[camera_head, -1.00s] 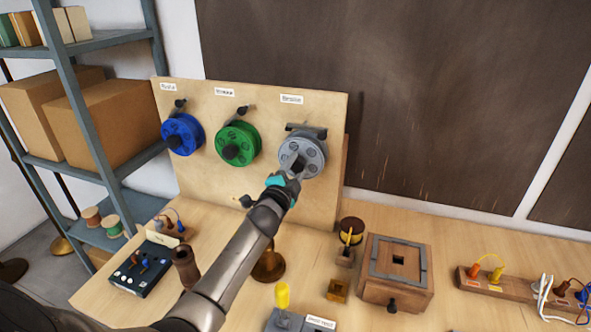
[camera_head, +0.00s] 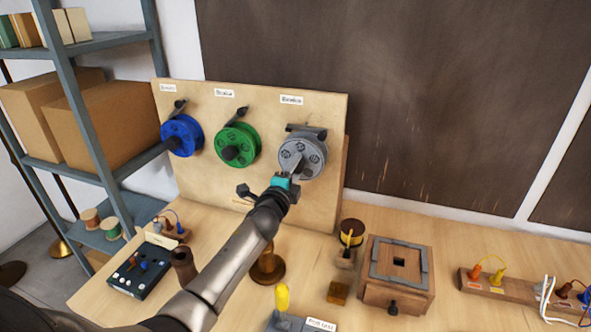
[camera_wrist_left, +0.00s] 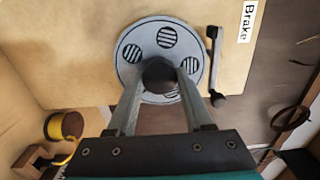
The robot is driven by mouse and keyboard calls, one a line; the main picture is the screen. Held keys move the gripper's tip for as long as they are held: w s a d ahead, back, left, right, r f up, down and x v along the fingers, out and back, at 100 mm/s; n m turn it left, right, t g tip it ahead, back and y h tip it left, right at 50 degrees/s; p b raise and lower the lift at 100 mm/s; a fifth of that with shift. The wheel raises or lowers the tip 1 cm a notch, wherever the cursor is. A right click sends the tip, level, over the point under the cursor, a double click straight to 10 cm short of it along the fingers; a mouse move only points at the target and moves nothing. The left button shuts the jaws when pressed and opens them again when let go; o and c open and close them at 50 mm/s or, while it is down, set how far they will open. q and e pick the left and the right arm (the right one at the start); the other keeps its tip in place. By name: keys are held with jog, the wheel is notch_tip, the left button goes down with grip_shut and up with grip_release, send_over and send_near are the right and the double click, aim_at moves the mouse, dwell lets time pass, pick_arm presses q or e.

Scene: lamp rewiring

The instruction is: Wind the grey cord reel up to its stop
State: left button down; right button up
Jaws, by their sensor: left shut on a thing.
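The grey cord reel (camera_head: 316,157) is the rightmost of three reels on an upright wooden board. My left gripper (camera_head: 296,166) reaches it from below. In the left wrist view, the two fingers (camera_wrist_left: 158,86) are shut on the reel's dark round knob (camera_wrist_left: 158,72), in front of the grey disc (camera_wrist_left: 133,35) with its striped holes. The fingers hide the lower part of the disc. A brake lever (camera_wrist_left: 213,60) with a dark end sits beside the reel under a "Brake" label. My right gripper is not in view.
A blue reel (camera_head: 181,136) and a green reel (camera_head: 238,146) hang left of the grey one on the board (camera_head: 200,95). Below are a brown spool (camera_head: 351,232), a wooden box (camera_head: 395,290) and a black switch box (camera_head: 142,270). A shelf (camera_head: 80,100) stands at the left.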

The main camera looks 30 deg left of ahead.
pick_arm(q)
jog(key=shift+c, duration=1.5)
grip_release()
jog(key=shift+s, duration=0.1)
jog(key=v, duration=1.5)
jog(key=shift+s+f, duration=0.1)
